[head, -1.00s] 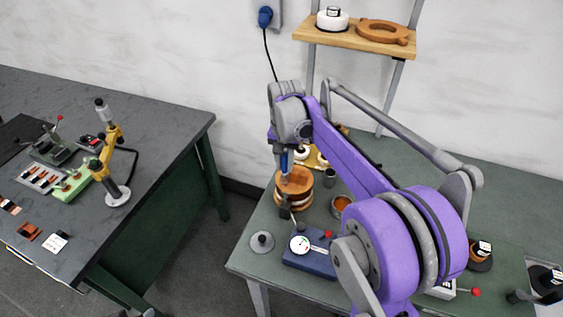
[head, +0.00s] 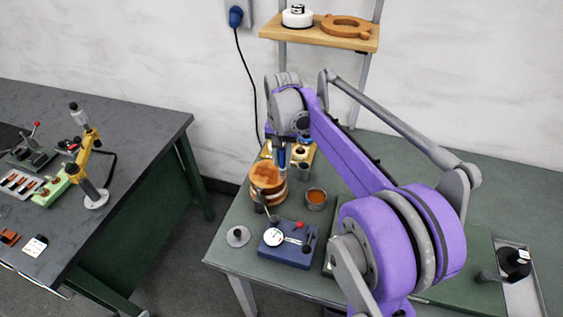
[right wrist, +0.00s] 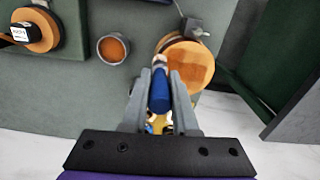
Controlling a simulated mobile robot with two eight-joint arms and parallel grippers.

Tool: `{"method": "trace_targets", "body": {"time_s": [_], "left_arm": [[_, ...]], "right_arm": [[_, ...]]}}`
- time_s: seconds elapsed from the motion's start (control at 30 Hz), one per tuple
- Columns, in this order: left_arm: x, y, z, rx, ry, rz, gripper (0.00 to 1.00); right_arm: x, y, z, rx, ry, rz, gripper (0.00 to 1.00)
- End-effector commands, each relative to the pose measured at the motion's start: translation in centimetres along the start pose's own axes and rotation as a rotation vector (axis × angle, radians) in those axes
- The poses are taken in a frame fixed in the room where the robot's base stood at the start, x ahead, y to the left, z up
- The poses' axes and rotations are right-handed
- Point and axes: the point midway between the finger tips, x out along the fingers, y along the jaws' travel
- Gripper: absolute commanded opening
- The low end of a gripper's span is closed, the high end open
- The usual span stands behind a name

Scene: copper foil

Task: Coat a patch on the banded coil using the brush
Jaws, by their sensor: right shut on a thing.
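The banded coil (head: 264,178), a wooden-topped drum with a pale band, stands upright near the left end of the green table; its round top (right wrist: 190,66) shows in the right wrist view. My right gripper (right wrist: 160,73) is shut on the brush (right wrist: 160,92), gripping its blue handle. In the head view the brush (head: 282,157) points down at the coil's right edge. The bristles are hard to see, so I cannot tell whether they touch it. A metal cup (head: 316,198) of orange-brown contents stands right of the coil. My left gripper is not in view.
A blue block with a dial gauge (head: 274,237) and a grey disc (head: 238,236) sit in front of the coil. A small grey cup (head: 304,172) stands behind it. Another coil (right wrist: 35,32) is at the wrist view's upper left. A gap separates the dark left bench (head: 140,130).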

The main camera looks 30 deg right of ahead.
Motion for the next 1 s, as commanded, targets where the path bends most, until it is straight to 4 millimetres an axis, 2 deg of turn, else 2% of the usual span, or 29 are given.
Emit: {"method": "trace_targets", "body": {"time_s": [0.03,0.37,0.6,1.0], "left_arm": [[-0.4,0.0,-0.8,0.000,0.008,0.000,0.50],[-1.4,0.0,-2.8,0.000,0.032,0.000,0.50],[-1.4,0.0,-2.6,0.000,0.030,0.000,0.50],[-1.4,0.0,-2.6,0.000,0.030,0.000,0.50]], "right_arm": [[-0.9,-0.2,-0.2,-0.001,0.004,-0.003,0.00],[-3.9,-0.5,-0.7,-0.005,0.005,-0.004,0.00],[-5.5,-0.2,-0.6,-0.008,0.002,-0.002,0.00],[-5.9,-0.2,-0.5,-0.008,0.001,-0.001,0.00]]}}
